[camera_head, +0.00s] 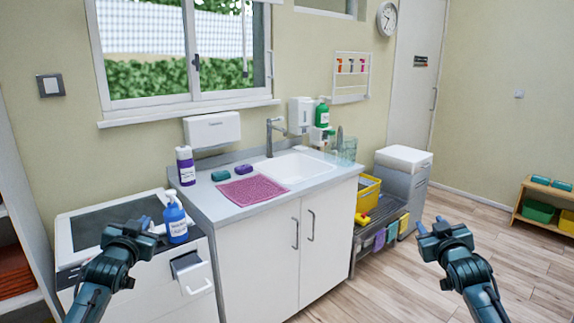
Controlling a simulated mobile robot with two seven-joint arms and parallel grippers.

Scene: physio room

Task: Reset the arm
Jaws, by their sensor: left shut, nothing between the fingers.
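My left gripper (146,226) is at the lower left, in front of the blue pump bottle and the white cabinet top. It is shut and empty. My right gripper (431,226) is raised at the lower right, over the wooden floor and apart from any furniture. Nothing shows in it, but I cannot tell whether its fingers are open or shut. Both arms come up from the bottom edge, and the two grippers are far apart.
A blue pump bottle (175,220) stands close to my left gripper. The sink counter (222,209) holds a pink cloth (251,189) and a purple-labelled bottle (186,166). A yellow bin (368,193) sits on a low rack. Floor (400,285) between my arms is clear.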

